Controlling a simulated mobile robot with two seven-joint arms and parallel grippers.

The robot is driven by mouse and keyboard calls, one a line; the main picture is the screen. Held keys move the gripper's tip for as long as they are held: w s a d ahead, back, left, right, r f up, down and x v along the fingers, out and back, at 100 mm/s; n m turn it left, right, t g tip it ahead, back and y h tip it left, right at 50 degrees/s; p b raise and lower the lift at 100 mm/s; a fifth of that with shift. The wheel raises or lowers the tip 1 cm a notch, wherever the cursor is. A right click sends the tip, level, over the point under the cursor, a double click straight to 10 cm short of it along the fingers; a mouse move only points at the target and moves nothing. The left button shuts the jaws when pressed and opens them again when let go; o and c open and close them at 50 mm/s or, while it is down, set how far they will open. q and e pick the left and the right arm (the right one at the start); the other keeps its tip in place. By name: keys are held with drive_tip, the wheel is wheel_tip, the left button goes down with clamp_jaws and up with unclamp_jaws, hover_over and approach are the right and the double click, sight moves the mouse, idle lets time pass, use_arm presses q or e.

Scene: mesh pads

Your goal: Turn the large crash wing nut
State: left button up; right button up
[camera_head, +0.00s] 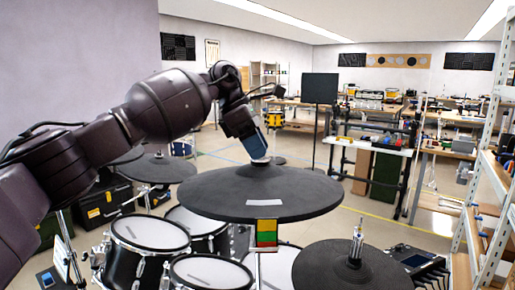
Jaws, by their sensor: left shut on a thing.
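A large dark grey cymbal pad (225,195) stands in front of me, level, above the drums. My left arm comes in from the left, and my left gripper (259,158) points down at the middle of this pad. It is shut on the wing nut at the pad's centre; the nut itself is mostly hidden by the gripper, with only a small light part showing under the fingers. My right gripper is not in view.
A smaller cymbal pad (345,272) with a metal post (357,240) is at the lower right. Another pad (158,168) is at the left. Drums (150,234) stand below. A metal shelf (487,190) is at the right edge.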

use_arm(q)
drive_tip(key=shift+r, duration=0.1)
drive_tip(key=o, duration=0.9)
drive_tip(key=v, duration=1)
drive_tip(key=shift+a+r, duration=0.25)
drive_tip(key=shift+r, duration=0.05)
drive_tip(key=shift+f, duration=0.1)
